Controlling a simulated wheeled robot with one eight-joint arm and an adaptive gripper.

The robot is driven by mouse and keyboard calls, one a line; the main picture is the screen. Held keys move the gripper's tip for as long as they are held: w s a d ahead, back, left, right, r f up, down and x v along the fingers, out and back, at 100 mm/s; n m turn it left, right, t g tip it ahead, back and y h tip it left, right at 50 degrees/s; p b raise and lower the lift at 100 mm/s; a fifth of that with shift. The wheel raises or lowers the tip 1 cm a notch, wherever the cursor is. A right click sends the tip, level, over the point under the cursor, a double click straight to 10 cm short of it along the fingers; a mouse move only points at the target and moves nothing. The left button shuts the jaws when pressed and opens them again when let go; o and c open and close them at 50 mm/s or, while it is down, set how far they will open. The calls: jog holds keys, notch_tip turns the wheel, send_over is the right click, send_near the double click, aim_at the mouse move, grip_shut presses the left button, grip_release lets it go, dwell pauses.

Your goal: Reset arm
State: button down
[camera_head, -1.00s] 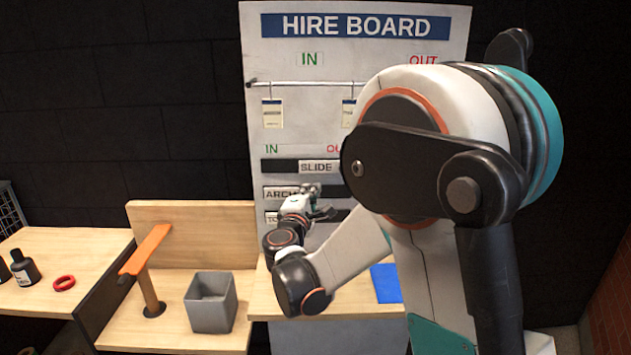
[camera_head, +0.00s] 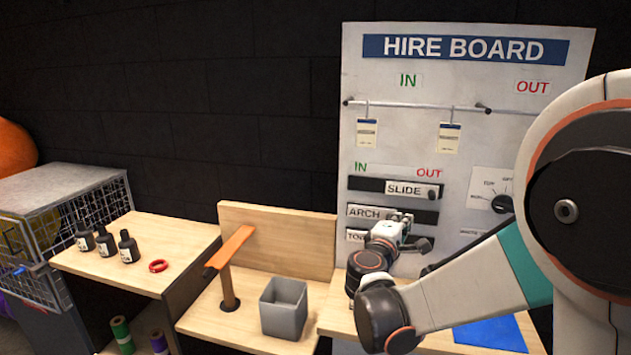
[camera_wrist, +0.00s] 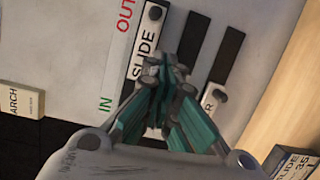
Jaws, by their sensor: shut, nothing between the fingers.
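My gripper (camera_head: 402,222) is in front of the hire board (camera_head: 385,85), close to the ARCH slider (camera_head: 370,212) and below the SLIDE slider (camera_head: 409,189). In the wrist view my gripper (camera_wrist: 170,75) has its teal fingers together, with nothing between them. The SLIDE label (camera_wrist: 146,42) shows just beyond the fingertips there. I cannot tell whether the fingers touch the board. My arm reaches in from the right, with its elbow low over the wooden bench. The lowest slider is partly hidden behind the gripper.
Two tags (camera_head: 367,134) hang from a rail on the board. A grey bin (camera_head: 284,307) and an orange-topped post (camera_head: 228,260) stand left of my arm. Several black bottles (camera_head: 104,240) and a red ring (camera_head: 158,266) sit on the left table. A blue sheet (camera_head: 490,334) lies below the board.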

jog(key=s+d+f+m+g+y, duration=0.1)
jog(key=s+d+m+g+y, duration=0.2)
jog(key=s, duration=0.6)
jog(key=s+f+m+g+y, duration=0.15)
jog(key=s+m, duration=0.25)
jog(key=s, duration=0.4)
jog(key=s+a+f+m+g+y, duration=0.1)
jog(key=s+a, duration=0.3)
jog(key=s, duration=0.4)
jog(key=s+a+f+m+g+y, duration=0.2)
jog(key=s+a+m+y, duration=0.2)
jog(key=s, duration=0.4)
jog(key=shift+s+a+f, duration=0.15)
jog(key=shift+a+f, duration=0.05)
jog(key=shift+f, duration=0.2)
